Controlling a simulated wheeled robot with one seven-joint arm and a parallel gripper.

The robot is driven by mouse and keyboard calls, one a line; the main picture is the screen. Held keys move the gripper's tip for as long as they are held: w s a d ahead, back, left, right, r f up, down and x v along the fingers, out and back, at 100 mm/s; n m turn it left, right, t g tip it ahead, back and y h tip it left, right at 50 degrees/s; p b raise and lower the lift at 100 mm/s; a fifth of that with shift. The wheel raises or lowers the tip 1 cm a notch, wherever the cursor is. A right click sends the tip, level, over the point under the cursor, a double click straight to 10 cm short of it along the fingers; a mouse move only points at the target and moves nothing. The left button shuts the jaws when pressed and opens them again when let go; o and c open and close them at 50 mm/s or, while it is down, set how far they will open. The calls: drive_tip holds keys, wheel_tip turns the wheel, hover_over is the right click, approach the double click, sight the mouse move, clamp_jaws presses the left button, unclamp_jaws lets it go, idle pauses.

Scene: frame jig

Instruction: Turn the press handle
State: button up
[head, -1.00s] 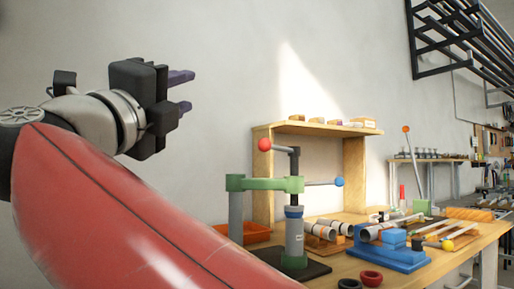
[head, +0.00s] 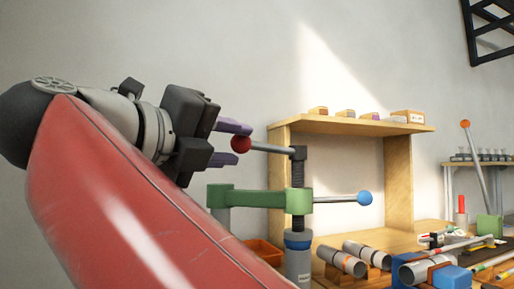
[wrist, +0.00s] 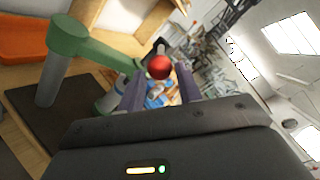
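The press has a green arm (head: 262,198), a dark upright screw (head: 298,172) and a grey lower cylinder (head: 298,262). Its upper handle bar (head: 268,147) runs left from the screw top to a red ball (head: 241,144). A lower bar ends at right in a blue ball (head: 364,198). My gripper (head: 240,143) is open, with its purple fingers above and below the red ball in the head view. In the wrist view, the red ball (wrist: 159,67) shows between the fingertips; contact cannot be told. The press base (wrist: 62,118) is visible there too.
A wooden shelf (head: 400,180) with small boxes stands behind the press. An orange bin (head: 264,252) is at its lower left. Metal tubes (head: 341,260) and a blue fixture (head: 450,278) lie on the bench to the right.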

sight(257, 146)
drive_tip(key=x, duration=0.6)
drive_tip(key=shift+c, duration=0.2)
clamp_jaws()
